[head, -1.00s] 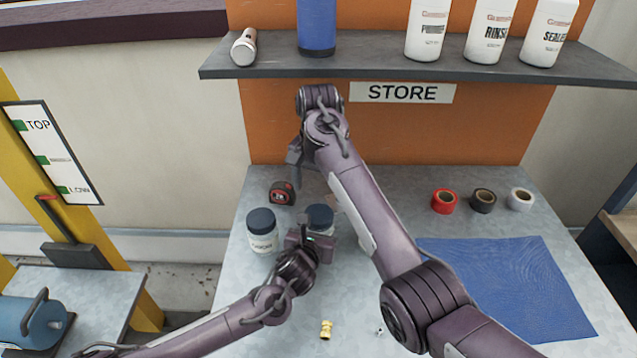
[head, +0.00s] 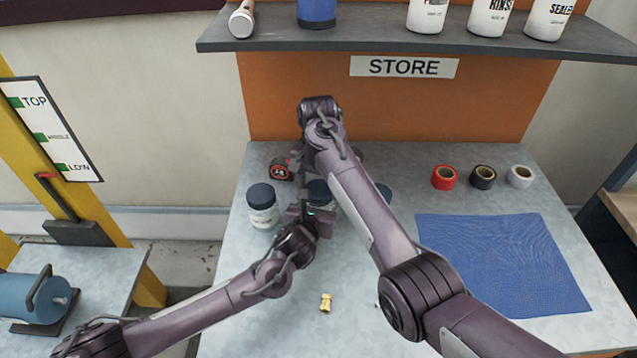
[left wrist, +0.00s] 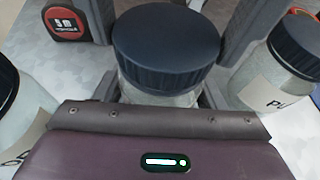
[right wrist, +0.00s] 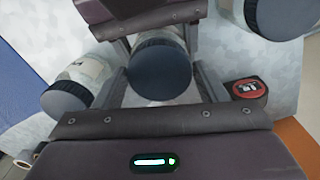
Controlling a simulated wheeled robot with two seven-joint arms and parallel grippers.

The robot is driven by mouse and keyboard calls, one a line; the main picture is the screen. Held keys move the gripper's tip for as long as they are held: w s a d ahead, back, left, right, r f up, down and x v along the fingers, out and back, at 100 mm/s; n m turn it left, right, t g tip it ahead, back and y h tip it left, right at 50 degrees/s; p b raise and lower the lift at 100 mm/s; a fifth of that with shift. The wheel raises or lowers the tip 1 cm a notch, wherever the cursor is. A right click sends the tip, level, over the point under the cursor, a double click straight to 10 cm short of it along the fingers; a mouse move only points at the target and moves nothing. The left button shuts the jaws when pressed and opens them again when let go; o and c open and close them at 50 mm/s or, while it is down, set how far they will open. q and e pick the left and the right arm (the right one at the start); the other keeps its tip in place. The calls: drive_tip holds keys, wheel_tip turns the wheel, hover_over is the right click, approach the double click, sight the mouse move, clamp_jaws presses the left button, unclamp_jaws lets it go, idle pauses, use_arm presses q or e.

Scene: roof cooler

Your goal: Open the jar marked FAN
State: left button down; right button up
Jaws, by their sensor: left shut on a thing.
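The middle jar (head: 318,190) has a dark blue lid and a pale body; its label is hidden, so I cannot read FAN on it. My left gripper (head: 314,207) is shut on its body from the near side. The lid (left wrist: 167,45) shows on top in the left wrist view. My right gripper (head: 312,172) is at the lid from above, with fingers spread on both sides of the lid (right wrist: 160,70) in the right wrist view. A similar jar (head: 263,208) stands to the left. Another (head: 384,192) stands to the right, mostly behind my right arm.
A tape measure (head: 281,169) lies behind the jars. A small brass piece (head: 326,302) lies at the front. Tape rolls (head: 483,178) and a blue mat (head: 500,260) are on the right. A shelf (head: 400,38) with bottles overhangs the back of the bench.

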drive_tip(key=c, duration=0.7)
drive_tip(key=n, duration=0.3)
drive_tip(key=shift+n, duration=0.3)
drive_tip(key=o, duration=1.1)
drive_tip(key=shift+r, duration=2.45)
drive_tip(key=shift+c, duration=0.3)
wheel_tip(320, 180, up, 3)
drive_tip(key=m, duration=0.3)
drive_tip(key=shift+f, duration=0.2)
drive_tip(key=shift+m, duration=0.3)
wheel_tip(320, 180, down, 8)
drive_tip(key=shift+r, duration=0.25)
